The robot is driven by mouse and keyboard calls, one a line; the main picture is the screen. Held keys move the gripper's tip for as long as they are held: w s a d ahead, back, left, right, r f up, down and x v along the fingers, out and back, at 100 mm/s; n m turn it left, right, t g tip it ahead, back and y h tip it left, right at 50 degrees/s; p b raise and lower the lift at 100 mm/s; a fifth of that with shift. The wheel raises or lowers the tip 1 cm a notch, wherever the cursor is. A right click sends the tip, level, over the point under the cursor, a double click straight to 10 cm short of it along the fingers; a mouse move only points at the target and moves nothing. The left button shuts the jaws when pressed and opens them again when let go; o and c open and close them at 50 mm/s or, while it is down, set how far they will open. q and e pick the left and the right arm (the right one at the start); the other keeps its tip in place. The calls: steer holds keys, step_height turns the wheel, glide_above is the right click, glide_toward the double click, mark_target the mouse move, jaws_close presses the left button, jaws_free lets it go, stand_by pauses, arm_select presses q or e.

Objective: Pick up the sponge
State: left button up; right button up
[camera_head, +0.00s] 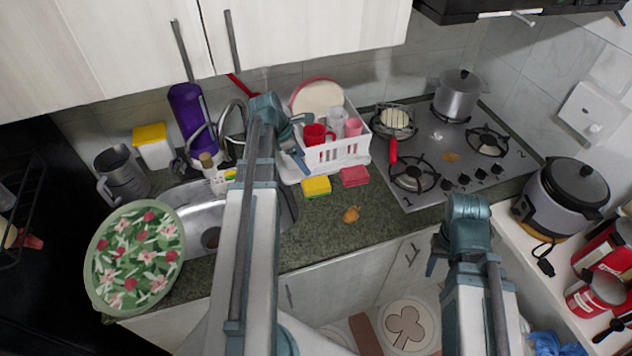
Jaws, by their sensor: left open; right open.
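A yellow sponge with a green lower edge (316,187) lies on the granite counter, in front of the white dish rack. A red-pink block, perhaps a second sponge (354,176), lies just to its right. My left gripper (299,141) is open and empty, at the left end of the dish rack in the picture, above and behind the yellow sponge. It does not appear to touch the sponge. My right gripper (434,262) is open and low at the counter's front edge, partly hidden by its own arm.
The dish rack (345,153) holds a plate and red cups. The sink (190,208) is left, partly behind my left arm. A brown stain (351,214) marks the clear counter in front of the sponges. The stove (450,150) is right; a floral tray (135,255) is far left.

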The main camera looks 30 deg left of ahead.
mark_target(318, 182)
arm_select(q)
steer(key=b+x, duration=0.7)
steer(key=x, duration=0.1)
steer(key=shift+a+f+b, duration=0.15)
steer(key=shift+b, duration=0.25)
steer(key=shift+f, duration=0.15)
steer(key=shift+w, duration=0.1)
steer(key=b+x, duration=0.5)
steer(key=shift+f, duration=0.15)
steer(key=c, duration=1)
